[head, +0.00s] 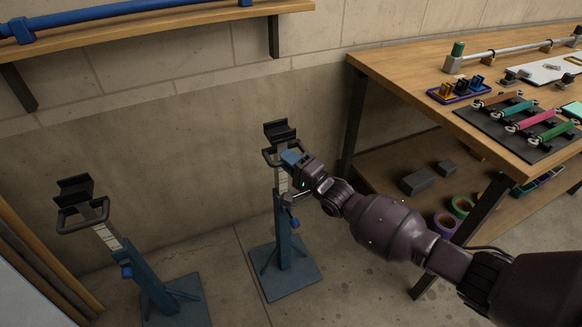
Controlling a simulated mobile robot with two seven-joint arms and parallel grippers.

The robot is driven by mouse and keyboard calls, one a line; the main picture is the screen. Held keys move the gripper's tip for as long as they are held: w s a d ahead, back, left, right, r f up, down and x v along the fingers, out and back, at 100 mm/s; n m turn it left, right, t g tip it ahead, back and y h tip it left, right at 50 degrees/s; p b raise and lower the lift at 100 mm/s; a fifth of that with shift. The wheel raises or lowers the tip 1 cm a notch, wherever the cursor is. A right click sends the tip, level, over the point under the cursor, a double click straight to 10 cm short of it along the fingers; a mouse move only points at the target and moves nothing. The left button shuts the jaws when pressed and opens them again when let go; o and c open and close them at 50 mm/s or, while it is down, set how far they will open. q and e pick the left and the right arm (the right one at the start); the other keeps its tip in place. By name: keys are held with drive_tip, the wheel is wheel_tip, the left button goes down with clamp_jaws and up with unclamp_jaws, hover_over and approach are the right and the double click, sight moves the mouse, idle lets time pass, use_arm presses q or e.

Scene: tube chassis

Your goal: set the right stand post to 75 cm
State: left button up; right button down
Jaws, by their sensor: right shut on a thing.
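The right stand has a blue square base (286,268), a blue upright sleeve (285,235) and a pale, marked inner post (281,181). A black cradle (279,131) tops the post, with a dark loop handle (268,155) just below it. My right gripper (290,158) is shut on the right side of this handle; its fingers hide that part. A blue knob (294,223) sits on the sleeve, below my wrist. The marks on the post are too small to read. My left gripper is not in view.
A similar left stand (146,275) stands at the lower left, its post showing. A wooden workbench (405,62) with tools and rollers is at the right, with tape rolls (445,222) on its lower shelf. A wall shelf (150,28) holds a blue tube.

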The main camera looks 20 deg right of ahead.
drive_tip(key=c, duration=1.1)
unclamp_jaws()
drive_tip(key=shift+f, duration=0.1)
drive_tip(key=shift+s+d, duration=0.15)
drive_tip(key=shift+s, duration=0.1)
use_arm(q)
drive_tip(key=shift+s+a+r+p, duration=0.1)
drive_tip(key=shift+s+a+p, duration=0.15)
drive_tip(key=shift+p, duration=0.55)
use_arm(e)
drive_tip(key=v, duration=1)
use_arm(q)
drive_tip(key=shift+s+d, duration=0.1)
use_arm(e)
drive_tip(key=shift+s+d, duration=0.1)
drive_tip(key=shift+s, duration=0.1)
